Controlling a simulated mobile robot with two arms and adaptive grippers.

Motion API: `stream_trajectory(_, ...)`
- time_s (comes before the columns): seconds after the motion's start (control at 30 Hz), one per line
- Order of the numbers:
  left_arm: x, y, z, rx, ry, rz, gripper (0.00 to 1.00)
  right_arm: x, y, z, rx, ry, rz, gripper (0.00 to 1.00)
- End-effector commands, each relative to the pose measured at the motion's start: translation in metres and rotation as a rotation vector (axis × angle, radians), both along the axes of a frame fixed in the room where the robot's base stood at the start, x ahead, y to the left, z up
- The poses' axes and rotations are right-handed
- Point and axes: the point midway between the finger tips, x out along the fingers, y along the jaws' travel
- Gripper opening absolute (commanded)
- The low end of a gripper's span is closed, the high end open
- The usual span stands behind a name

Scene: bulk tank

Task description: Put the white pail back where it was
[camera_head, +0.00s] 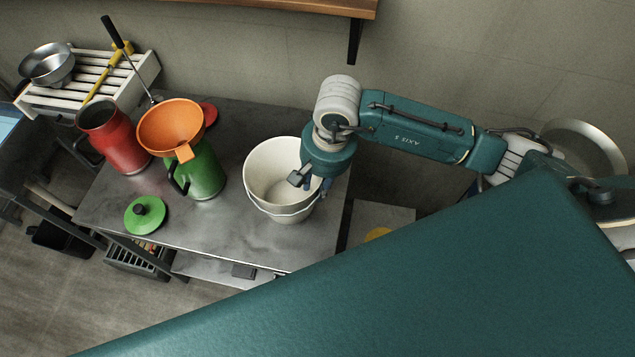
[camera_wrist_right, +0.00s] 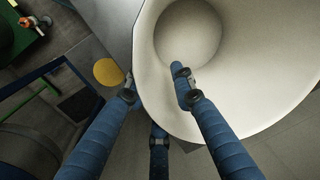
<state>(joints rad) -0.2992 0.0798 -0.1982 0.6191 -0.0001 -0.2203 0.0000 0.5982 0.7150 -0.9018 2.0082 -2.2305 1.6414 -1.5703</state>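The white pail (camera_head: 268,165) stands upright on the grey metal table (camera_head: 235,235), close to its right end; its wire handle hangs down at the front. My right gripper (camera_head: 312,183) reaches down over the pail's right rim. In the right wrist view one blue finger is inside the pail (camera_wrist_right: 255,75) and two are outside, so the right gripper (camera_wrist_right: 152,95) straddles the wall. The fingers look spread, with gaps to the wall; contact is not clear. My left gripper is not in view.
An orange funnel (camera_head: 170,124) sits in a green can (camera_head: 205,172) left of the pail. A red can (camera_head: 122,145), a green lid (camera_head: 145,215) and a slatted rack (camera_head: 90,78) are farther left. A wooden shelf (camera_head: 290,6) hangs above. The table's front middle is clear.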

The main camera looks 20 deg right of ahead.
Motion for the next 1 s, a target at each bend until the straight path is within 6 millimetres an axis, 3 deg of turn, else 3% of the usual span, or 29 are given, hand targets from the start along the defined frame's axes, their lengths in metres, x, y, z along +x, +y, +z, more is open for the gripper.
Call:
stream_trajectory(0.23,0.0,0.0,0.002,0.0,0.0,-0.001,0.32,0.001,0.0,0.009,0.001,-0.003,0.0,0.24)
stream_trajectory(0.7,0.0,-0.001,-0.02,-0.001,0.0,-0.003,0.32,-0.006,-0.01,0.102,0.002,-0.006,0.0,0.24)
stream_trajectory(1.0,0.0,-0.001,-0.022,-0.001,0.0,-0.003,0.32,-0.009,-0.012,0.122,0.0,0.0,-0.001,0.24)
